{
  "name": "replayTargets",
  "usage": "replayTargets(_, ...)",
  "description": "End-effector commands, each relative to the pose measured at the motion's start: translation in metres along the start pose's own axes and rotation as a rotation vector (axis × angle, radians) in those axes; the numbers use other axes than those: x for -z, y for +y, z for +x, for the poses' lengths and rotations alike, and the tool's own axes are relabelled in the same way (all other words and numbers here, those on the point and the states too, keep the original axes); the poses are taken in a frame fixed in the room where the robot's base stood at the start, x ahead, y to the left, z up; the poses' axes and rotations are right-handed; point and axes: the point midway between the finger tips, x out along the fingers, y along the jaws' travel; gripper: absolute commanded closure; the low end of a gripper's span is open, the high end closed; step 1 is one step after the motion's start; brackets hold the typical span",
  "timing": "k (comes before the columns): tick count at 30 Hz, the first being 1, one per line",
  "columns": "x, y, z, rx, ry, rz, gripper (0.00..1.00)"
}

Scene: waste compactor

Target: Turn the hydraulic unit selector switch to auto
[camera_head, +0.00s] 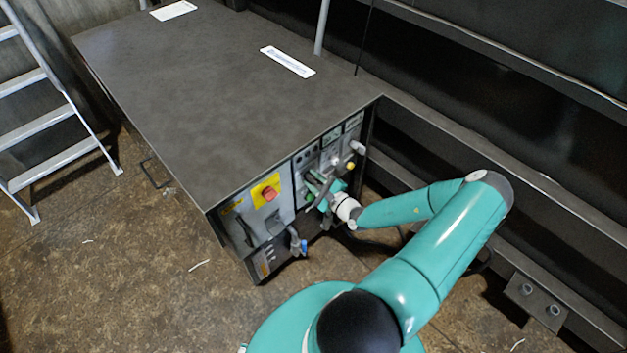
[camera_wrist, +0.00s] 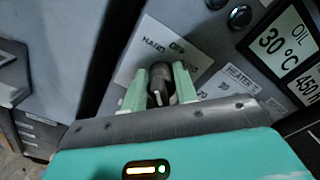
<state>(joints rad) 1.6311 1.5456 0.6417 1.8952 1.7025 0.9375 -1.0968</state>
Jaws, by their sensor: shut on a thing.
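The hydraulic unit (camera_head: 235,90) is a large dark box with a control panel on its front end. My gripper (camera_head: 325,194) is at the right part of this panel. In the wrist view a dark selector switch (camera_wrist: 157,76) sits on a pale label plate (camera_wrist: 130,62) with the words HAND and OFF legible. My gripper (camera_wrist: 160,88) has its two pale green fingers on either side of the switch knob and is shut on it. The knob's lower part and some of the label are hidden by the fingers.
A red emergency button on a yellow plate (camera_head: 266,191) is left of my gripper. A display reading OIL 30 °C (camera_wrist: 280,42) and dark round buttons (camera_wrist: 239,17) lie close by. Metal stairs (camera_head: 45,125) stand at left. Dark steel beams (camera_head: 500,135) run along the right.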

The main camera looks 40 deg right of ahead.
Motion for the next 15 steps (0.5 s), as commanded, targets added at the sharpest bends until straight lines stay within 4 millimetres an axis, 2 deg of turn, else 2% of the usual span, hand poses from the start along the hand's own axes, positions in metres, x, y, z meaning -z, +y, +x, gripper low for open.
replayTargets(8, -0.0003, -0.0006, 0.0002, 0.000, -0.001, 0.060, 0.94)
replayTargets(15, -0.0003, -0.0016, 0.0003, -0.001, -0.002, 0.208, 0.94)
